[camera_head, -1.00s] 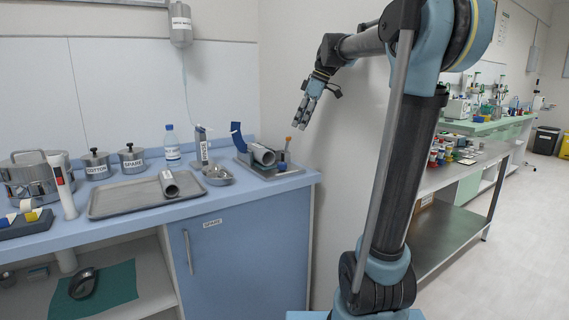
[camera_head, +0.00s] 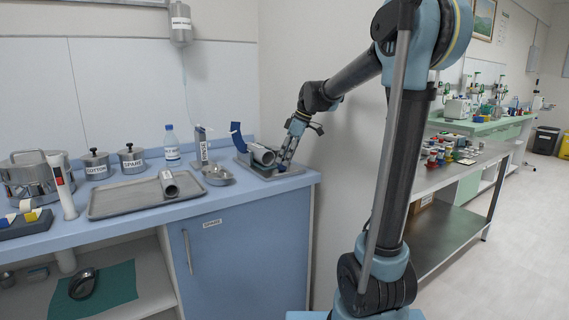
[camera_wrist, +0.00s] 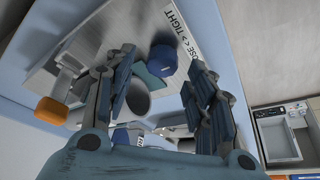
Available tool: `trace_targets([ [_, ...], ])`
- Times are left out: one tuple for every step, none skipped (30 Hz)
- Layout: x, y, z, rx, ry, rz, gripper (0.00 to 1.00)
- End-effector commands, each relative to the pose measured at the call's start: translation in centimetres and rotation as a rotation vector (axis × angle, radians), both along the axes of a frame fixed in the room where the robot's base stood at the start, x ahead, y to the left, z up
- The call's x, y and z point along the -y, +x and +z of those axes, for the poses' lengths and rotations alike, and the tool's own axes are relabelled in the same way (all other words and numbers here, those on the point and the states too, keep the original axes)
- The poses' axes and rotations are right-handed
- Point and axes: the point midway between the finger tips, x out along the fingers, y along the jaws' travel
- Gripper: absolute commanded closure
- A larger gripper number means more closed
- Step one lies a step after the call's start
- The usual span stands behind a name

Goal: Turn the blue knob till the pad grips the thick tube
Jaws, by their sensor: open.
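The thick grey tube (camera_head: 263,154) lies in the clamp fixture (camera_head: 241,158) at the right end of the blue counter. What looks like its open end (camera_wrist: 138,100) shows in the wrist view between my fingers. The blue knob (camera_wrist: 163,58) shows beside a strip lettered with TIGHT (camera_wrist: 175,22). My gripper (camera_head: 288,158) is down at the fixture, pointing at it. In the wrist view my gripper (camera_wrist: 161,64) is open, with the knob between the fingertips. I cannot tell whether they touch it. The pad's contact with the tube is not clear.
An orange-ended part (camera_wrist: 50,110) sticks out of the fixture on the left in the wrist view. A steel bowl (camera_head: 218,175), a tray (camera_head: 130,198) with another grey tube (camera_head: 168,183), and a bottle (camera_head: 171,147) stand to the left. The wall is close behind.

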Motion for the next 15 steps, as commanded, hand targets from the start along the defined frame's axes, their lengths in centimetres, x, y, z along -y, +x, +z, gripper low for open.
trace_targets([
  [-0.3, 0.1, -0.6, 0.000, 0.000, 0.001, 0.50],
  [-0.4, 0.1, -0.9, 0.000, 0.000, 0.001, 0.50],
  [-0.5, 0.2, -1.2, 0.000, 0.000, 0.001, 0.50],
  [-0.6, 0.2, -1.4, 0.000, 0.000, 0.000, 0.50],
  [-0.7, 0.2, -1.6, 0.000, 0.000, 0.000, 0.50],
  [-0.8, 0.2, -1.9, 0.000, 0.000, 0.000, 0.50],
  [-0.8, 0.2, -2.0, 0.000, 0.000, 0.000, 0.50],
  [-0.8, 0.2, -2.1, 0.000, 0.000, 0.000, 0.50],
  [-0.9, 0.2, -2.2, 0.000, 0.000, 0.000, 0.50],
  [-0.9, 0.2, -2.2, 0.000, 0.000, 0.000, 0.50],
  [-0.9, 0.2, -2.2, 0.000, 0.000, 0.000, 0.50],
  [-0.9, 0.2, -2.3, 0.000, 0.000, -0.001, 0.50],
  [-0.9, 0.2, -2.3, 0.000, 0.000, -0.001, 0.50],
  [-0.9, 0.2, -2.2, 0.000, 0.000, -0.001, 0.50],
  [-0.9, 0.2, -2.2, 0.000, 0.000, 0.000, 0.50],
])
